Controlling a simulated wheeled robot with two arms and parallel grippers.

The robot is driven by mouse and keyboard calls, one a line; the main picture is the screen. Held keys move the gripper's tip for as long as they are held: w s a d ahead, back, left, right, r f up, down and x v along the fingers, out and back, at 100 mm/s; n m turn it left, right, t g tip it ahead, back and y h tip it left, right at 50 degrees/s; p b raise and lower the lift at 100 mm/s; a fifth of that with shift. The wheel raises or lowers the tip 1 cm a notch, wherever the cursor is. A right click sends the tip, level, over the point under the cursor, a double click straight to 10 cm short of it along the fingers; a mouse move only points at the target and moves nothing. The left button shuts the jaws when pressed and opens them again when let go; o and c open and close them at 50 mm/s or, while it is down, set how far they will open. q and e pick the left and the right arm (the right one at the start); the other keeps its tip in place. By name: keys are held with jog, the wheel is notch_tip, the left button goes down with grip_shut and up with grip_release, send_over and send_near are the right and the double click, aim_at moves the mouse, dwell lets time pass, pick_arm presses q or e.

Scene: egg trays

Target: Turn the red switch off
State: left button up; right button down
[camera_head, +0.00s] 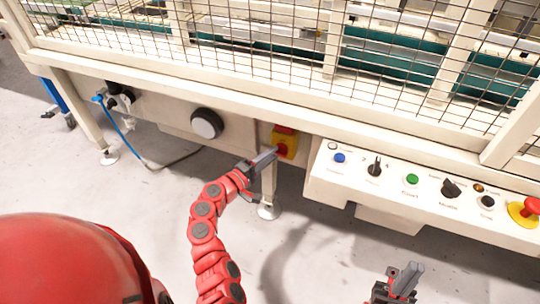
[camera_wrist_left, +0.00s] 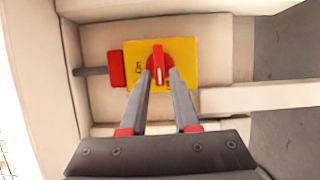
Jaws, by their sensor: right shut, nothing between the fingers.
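The red switch (camera_head: 282,148) is a rotary knob on a yellow plate, low on the machine frame. In the left wrist view the knob (camera_wrist_left: 158,63) has its handle and white mark upright, with black lettering beside it, "On" at the left. My left gripper (camera_head: 274,154) reaches it from the lower left. In the left wrist view its two fingers (camera_wrist_left: 160,75) are apart, one on each side of the knob's handle; whether they touch it is unclear. My right gripper (camera_head: 412,274) is shut and empty at the bottom right, away from the switch.
A sloped control panel (camera_head: 325,185) with several buttons and knobs stands right of the switch. A red emergency button (camera_head: 530,206) is at its far right. A black round knob (camera_head: 207,123) is left of the switch. Wire mesh rises above. The floor in front is clear.

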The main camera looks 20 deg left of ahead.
pick_arm(q)
jog(key=shift+o, duration=0.8)
jog(key=p+v, duration=0.2)
jog(key=v, duration=1.5)
jog(key=shift+s, duration=0.2)
jog(key=shift+a+f, duration=0.1)
jog(key=shift+f, duration=0.05)
